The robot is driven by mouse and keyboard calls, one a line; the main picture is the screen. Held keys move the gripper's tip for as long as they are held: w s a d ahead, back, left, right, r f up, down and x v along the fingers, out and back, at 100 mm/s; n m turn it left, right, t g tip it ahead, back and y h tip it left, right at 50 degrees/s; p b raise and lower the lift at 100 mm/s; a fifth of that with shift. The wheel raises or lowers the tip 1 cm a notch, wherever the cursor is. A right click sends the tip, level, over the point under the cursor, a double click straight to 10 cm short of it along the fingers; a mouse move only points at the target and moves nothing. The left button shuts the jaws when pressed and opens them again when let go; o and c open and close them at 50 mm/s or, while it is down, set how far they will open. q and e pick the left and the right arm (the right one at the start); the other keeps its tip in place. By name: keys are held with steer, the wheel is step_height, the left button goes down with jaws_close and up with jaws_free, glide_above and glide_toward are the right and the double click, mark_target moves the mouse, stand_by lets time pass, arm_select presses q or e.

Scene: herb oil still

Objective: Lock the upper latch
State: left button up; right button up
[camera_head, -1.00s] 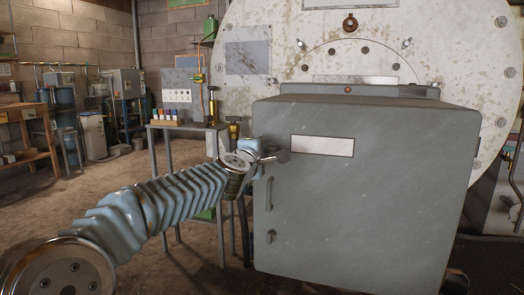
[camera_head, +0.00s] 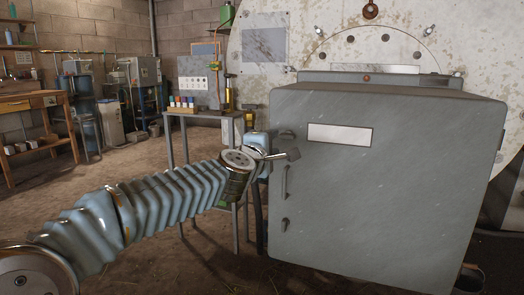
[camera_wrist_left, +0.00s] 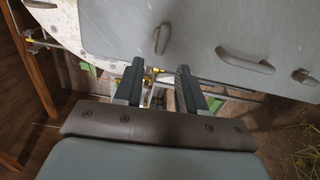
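The grey cabinet (camera_head: 395,205) has a closed-looking door with a white label. The upper latch (camera_head: 287,134) is a small grey lever near the door's upper left edge. My left gripper (camera_head: 292,154) is just below it in the head view. In the left wrist view, the upper latch (camera_wrist_left: 161,38) lies just beyond the gap between the fingertips of the left gripper (camera_wrist_left: 160,68). The fingers are apart, with nothing visible between them. Contact with the latch cannot be told. My right gripper is not in view.
The door handle (camera_head: 285,182) and lower latch (camera_head: 285,224) sit below the upper latch. A metal stand (camera_head: 198,112) with small coloured bottles is left of the cabinet. A large round pale vessel (camera_head: 300,40) rises behind it. Floor at left is open.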

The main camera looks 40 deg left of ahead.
arm_select(q)
steer(key=v, duration=0.8)
steer(key=shift+p, duration=0.45)
steer(key=shift+w+a, duration=0.1)
steer(key=shift+a, duration=0.05)
stand_by(0.4)
